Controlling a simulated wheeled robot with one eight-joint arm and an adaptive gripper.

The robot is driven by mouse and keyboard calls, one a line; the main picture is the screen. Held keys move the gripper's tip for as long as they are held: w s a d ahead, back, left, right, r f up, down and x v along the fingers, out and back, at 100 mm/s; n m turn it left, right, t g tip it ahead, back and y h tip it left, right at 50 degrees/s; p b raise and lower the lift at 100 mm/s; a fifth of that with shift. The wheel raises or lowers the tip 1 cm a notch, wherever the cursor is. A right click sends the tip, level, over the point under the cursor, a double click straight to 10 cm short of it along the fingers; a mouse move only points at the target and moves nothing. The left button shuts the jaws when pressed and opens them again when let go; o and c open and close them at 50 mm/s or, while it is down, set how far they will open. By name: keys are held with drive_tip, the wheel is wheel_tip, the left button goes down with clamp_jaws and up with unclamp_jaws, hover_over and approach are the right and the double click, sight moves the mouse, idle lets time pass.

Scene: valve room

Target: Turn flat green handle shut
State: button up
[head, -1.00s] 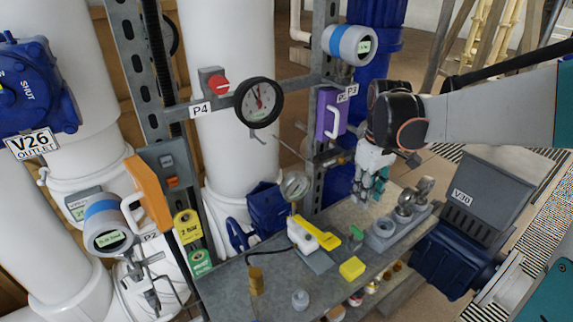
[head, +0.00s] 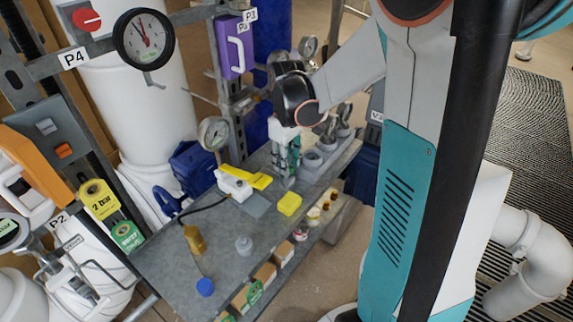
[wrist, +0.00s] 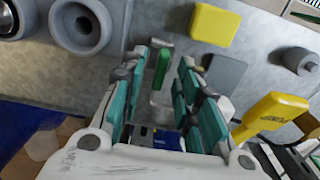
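The flat green handle (wrist: 162,68) shows in the wrist view as a small green bar low over the grey bench top. It lies between the fingertips of my gripper (wrist: 170,55), nearer the left finger. The fingers stand apart on either side of it, and I cannot tell whether either one touches it. In the head view my gripper (head: 286,168) points down at the bench beside the grey sockets. The green handle is hidden there behind the fingers.
On the bench (head: 215,222) a yellow-handled white valve (head: 236,183) stands left of my gripper, and a yellow block (head: 290,204) in front. Grey sockets (head: 312,160) stand close on the right. A pressure gauge (head: 213,133) rises behind.

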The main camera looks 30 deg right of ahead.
drive_tip(key=shift+f, duration=0.3)
clamp_jaws()
